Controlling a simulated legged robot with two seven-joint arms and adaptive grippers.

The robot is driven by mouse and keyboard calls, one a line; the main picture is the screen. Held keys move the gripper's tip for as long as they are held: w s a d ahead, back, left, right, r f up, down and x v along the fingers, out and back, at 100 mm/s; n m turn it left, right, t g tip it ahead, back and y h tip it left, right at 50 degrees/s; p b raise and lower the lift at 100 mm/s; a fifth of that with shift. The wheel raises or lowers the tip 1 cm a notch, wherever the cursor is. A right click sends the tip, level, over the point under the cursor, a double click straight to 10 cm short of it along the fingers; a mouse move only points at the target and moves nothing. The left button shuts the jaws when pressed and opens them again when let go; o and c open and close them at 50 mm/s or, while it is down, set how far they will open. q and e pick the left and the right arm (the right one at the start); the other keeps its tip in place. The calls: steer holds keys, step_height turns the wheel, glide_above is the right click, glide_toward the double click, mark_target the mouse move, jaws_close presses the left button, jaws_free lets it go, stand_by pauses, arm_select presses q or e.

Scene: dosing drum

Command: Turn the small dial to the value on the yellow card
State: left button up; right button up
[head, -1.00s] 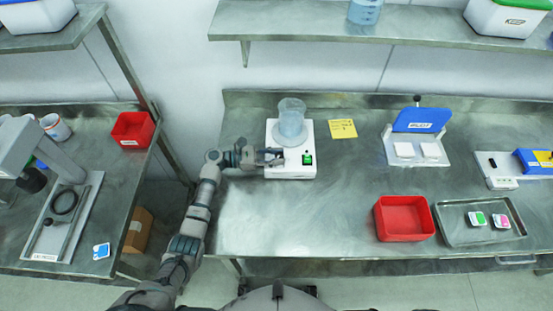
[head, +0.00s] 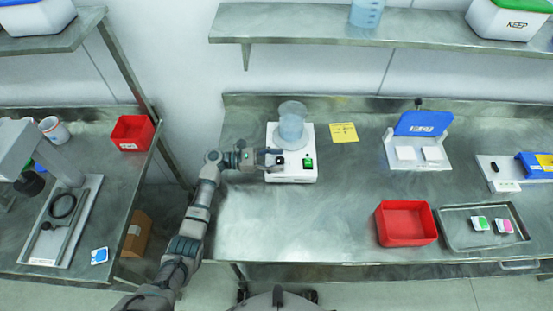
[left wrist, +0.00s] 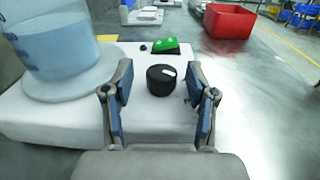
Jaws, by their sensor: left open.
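The small dial (left wrist: 161,80) is a black knob with a white mark on top, on the front part of a white device (head: 292,172). A clear beaker of bluish liquid (head: 291,124) stands on the device's round plate. My right gripper is not in view.
A red bin (head: 405,224) and a metal tray (head: 483,239) with small green and pink items stand to the right. A blue-lidded device (head: 423,123) stands behind them. The bench between the device and red bin is clear.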

arm_select(q)
steer(key=a, duration=1.2)
steer(key=shift+s+f, duration=0.1)
steer(key=shift+s, duration=0.15)
